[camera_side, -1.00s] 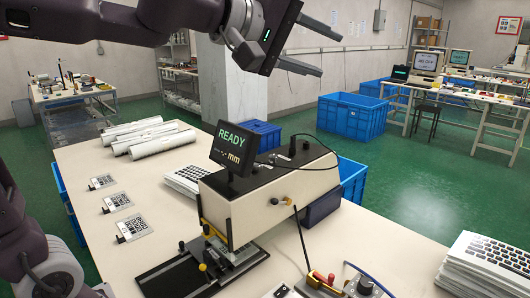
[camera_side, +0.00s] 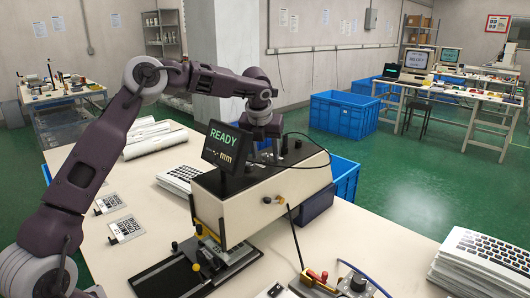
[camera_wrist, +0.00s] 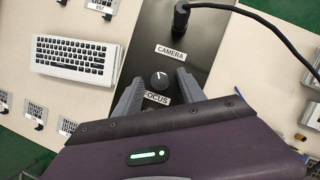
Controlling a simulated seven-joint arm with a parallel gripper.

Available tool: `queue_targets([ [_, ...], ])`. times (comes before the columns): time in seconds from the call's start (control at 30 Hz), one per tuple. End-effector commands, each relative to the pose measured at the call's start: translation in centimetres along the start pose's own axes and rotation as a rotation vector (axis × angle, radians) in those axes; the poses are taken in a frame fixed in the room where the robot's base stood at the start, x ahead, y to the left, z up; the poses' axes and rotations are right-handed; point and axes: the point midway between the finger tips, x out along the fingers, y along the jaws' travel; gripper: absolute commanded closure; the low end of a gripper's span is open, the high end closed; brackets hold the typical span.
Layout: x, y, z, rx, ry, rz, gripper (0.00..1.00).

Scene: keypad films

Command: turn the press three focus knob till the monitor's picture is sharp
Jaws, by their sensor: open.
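The press (camera_side: 250,195) is a cream box with a black top, standing on the table. Its small black monitor (camera_side: 222,147) shows a green READY and an orange mm line with dashes. In the wrist view, the round black focus knob (camera_wrist: 159,80) with a white pointer mark sits on the black top, above a FOCUS label (camera_wrist: 156,98). My gripper (camera_wrist: 158,86) is open and points down, one finger on each side of the knob, with gaps visible. Its height above the knob is hard to tell. In the side view my gripper (camera_side: 265,153) is over the press top, partly behind the monitor.
A black cable plug (camera_wrist: 181,14) stands near the CAMERA label, beyond the knob. A keypad stack (camera_wrist: 75,57) lies left of the press. Another keypad stack (camera_side: 485,262) is at the table's right. Blue crates (camera_side: 343,112) stand on the floor behind.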

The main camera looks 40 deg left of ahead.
Motion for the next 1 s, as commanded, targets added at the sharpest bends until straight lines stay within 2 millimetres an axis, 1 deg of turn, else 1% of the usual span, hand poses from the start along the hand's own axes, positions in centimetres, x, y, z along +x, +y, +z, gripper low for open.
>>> queue_targets([
  [0.17, 0.06, 0.0, 0.01, 0.001, -0.001, 0.0, 0.53],
  [0.2, 0.05, 0.0, 0.01, 0.001, -0.001, 0.0, 0.55],
  [0.27, 0.05, 0.0, 0.01, 0.001, -0.001, 0.0, 0.67],
  [0.3, 0.04, 0.0, 0.01, 0.001, -0.001, 0.0, 0.74],
  [0.43, 0.03, 0.0, 0.02, 0.002, -0.001, 0.0, 1.0],
  [0.77, 0.03, 0.1, 0.05, 0.029, -0.002, -0.011, 1.0],
  [1.0, 0.02, 0.19, 0.07, 0.156, -0.002, -0.064, 1.0],
])
